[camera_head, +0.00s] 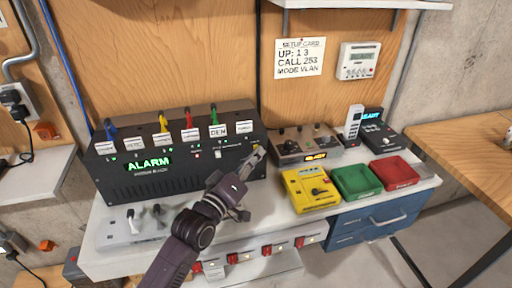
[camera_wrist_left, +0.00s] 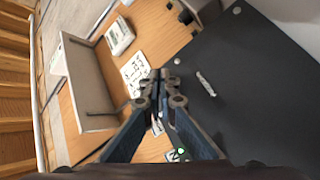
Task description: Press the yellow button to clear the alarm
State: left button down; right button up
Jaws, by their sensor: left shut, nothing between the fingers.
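A black alarm console (camera_head: 195,180) stands on the bench at the left, with a green screen reading ALARM (camera_head: 149,164). My left gripper (camera_head: 254,156) is at the right end of the console's front. Its fingers are shut with nothing between them. A small yellowish spot shows by the fingertips, but I cannot tell whether it is the yellow button or whether they touch. In the left wrist view my shut fingertips (camera_wrist_left: 163,76) are beside the dark console surface (camera_wrist_left: 250,90). No yellow button shows clearly there. My right gripper is not in view.
Right of the console are a grey-brown box reading READY (camera_head: 290,148), a yellow device (camera_head: 300,199), a green box (camera_head: 357,180) and a red box (camera_head: 395,172). Levers (camera_head: 157,212) stand on a plate at the front left. A shelf (camera_head: 350,4) hangs above.

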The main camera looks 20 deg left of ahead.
pick_arm(q)
jog(key=shift+w+a, duration=0.15)
jog(key=shift+w, duration=0.15)
dwell(0.5)
jog(key=shift+s, duration=0.1)
jog(key=shift+s+d+p, duration=0.4)
jog(key=shift+s+p, duration=0.15)
jog(key=shift+s, duration=0.05)
jog(key=shift+d, duration=0.1)
jog(key=s+d, duration=0.1)
jog(key=s+p, duration=0.1)
jog(key=s+d+p, duration=0.1)
jog(key=s, duration=0.1)
jog(key=shift+d, duration=0.3)
dwell(0.7)
